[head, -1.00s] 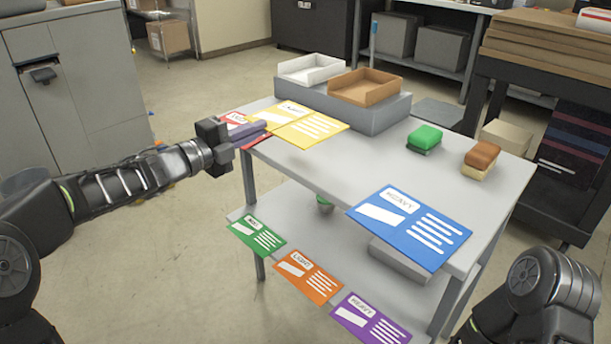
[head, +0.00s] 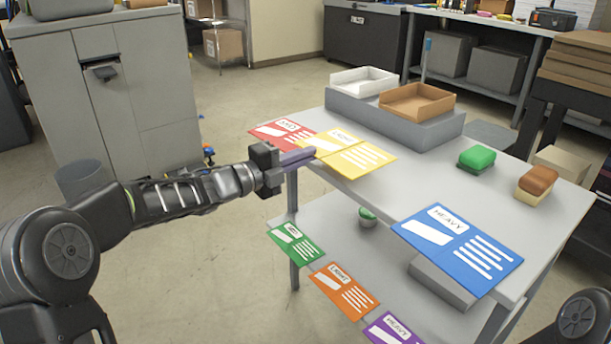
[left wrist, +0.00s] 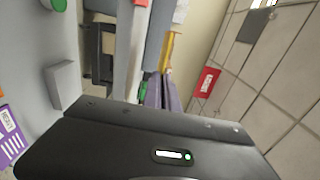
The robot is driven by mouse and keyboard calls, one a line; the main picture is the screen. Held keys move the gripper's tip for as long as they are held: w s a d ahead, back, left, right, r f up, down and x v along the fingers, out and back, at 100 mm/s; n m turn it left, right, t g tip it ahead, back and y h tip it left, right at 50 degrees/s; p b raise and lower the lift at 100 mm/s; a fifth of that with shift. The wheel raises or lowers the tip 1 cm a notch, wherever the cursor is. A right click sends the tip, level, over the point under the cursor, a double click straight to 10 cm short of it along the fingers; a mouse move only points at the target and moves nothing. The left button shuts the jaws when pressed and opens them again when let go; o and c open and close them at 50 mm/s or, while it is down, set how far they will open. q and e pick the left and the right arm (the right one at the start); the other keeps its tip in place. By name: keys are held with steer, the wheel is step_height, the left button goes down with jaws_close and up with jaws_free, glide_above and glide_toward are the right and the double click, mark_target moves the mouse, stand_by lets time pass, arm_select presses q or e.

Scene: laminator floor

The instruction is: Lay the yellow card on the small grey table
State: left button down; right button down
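The yellow card (head: 352,155) is held by its left edge, nearly flat, at the far left corner of the light grey table (head: 440,190). I cannot tell whether it touches the top. My left gripper (head: 303,156) is shut on that edge, its fingers just outside the table's left side. In the left wrist view the yellow card (left wrist: 168,50) shows nearly edge-on, running from between the close-set fingers (left wrist: 160,92). My right gripper is out of view; only part of the right arm shows at lower right.
A red card (head: 282,134) lies beside and partly behind the yellow one. A blue card (head: 458,250) lies at the front edge. White (head: 363,80) and brown trays (head: 417,102) stand on a grey riser. Green (head: 476,158) and brown blocks (head: 537,180) sit at right. The table's middle is clear.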

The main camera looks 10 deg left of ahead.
arm_select(q)
steer(key=shift+f+b, duration=0.7)
steer(key=shift+f, duration=1.8)
steer(key=shift+f, duration=0.2)
steer(key=c, duration=1.7)
jaws_free()
steer(key=shift+r, duration=0.1)
steer(key=p+v, duration=0.1)
steer(key=v, duration=1.1)
